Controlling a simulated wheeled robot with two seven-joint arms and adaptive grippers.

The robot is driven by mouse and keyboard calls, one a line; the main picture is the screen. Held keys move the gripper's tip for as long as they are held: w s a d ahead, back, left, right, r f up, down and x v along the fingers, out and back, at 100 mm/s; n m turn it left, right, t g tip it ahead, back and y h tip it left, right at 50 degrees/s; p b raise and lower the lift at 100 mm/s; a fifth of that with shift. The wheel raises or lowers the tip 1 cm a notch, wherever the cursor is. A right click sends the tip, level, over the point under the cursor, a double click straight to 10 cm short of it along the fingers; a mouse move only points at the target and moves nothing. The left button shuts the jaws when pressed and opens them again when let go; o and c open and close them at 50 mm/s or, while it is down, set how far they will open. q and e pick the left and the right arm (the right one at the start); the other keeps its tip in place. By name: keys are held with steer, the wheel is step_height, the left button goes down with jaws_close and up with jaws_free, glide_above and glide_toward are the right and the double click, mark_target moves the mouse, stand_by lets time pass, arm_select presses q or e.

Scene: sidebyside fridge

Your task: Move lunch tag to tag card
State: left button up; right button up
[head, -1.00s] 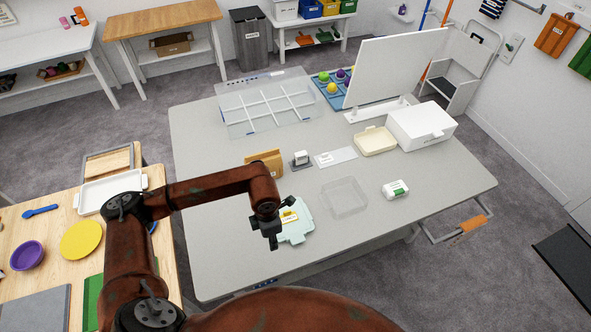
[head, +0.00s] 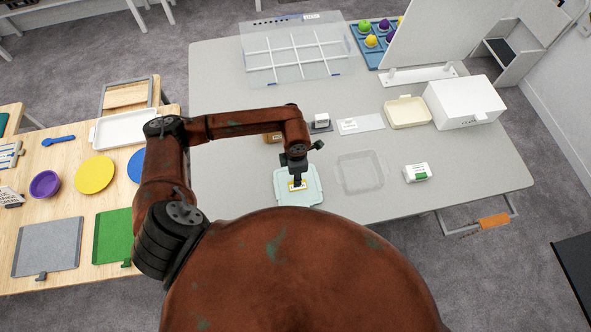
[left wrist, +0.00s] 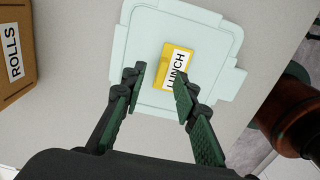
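The lunch tag (left wrist: 173,68) is a small yellow block with a white label reading LUNCH. It lies on a pale mint lid or box (left wrist: 210,40) on the grey table. In the head view the tag (head: 298,187) is partly covered by my left gripper (head: 297,181). In the left wrist view my left gripper (left wrist: 160,84) is open, with its fingertips apart on either side of the tag's near end. A white card with small print (head: 361,124) lies farther back on the table and may be the tag card. My right gripper is out of view.
A brown box labelled ROLLS (left wrist: 14,55) stands left of the mint lid. A clear tray (head: 361,173), a small white-green box (head: 417,173), a cream tray (head: 407,113) and a white box (head: 465,103) are to the right.

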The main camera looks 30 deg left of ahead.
arm_select(q)
steer(key=shift+w+f, duration=0.2)
steer(key=shift+f, duration=0.5)
steer(key=shift+s, duration=0.45)
steer(key=shift+w, duration=0.25)
steer(key=shift+c, duration=0.6)
steer(key=shift+s, duration=0.1)
jaws_close()
